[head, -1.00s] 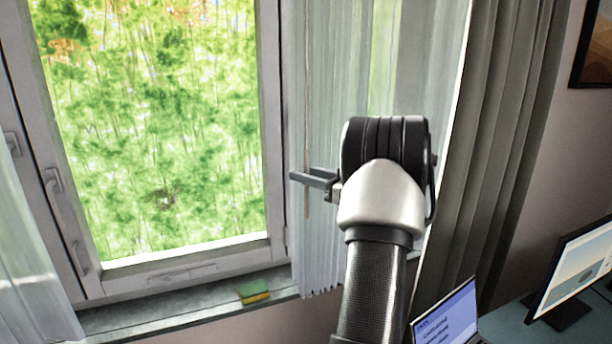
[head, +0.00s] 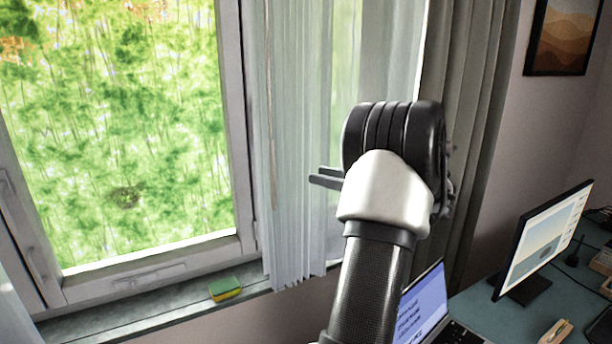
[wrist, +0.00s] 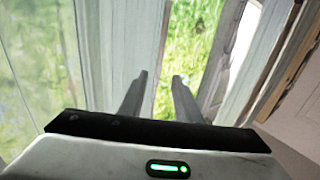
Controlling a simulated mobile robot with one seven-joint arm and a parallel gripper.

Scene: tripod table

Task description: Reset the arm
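My arm rises from the lower middle of the head view, with its white and black wrist in front of the curtains. My gripper (head: 326,178) points to the left there, and only its fingers show beside the wrist. In the wrist view my gripper (wrist: 160,80) has its two fingers apart with nothing between them. Beyond the fingers are a curtain and the green outdoors. The far side of the gripper is hidden by the wrist in the head view.
A window (head: 150,276) fills the left, with a green and yellow sponge (head: 225,288) on its sill. Sheer curtains (head: 290,150) and a grey curtain (head: 465,100) hang behind my arm. A laptop (head: 422,305) and a monitor (head: 545,240) stand on a desk at the lower right.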

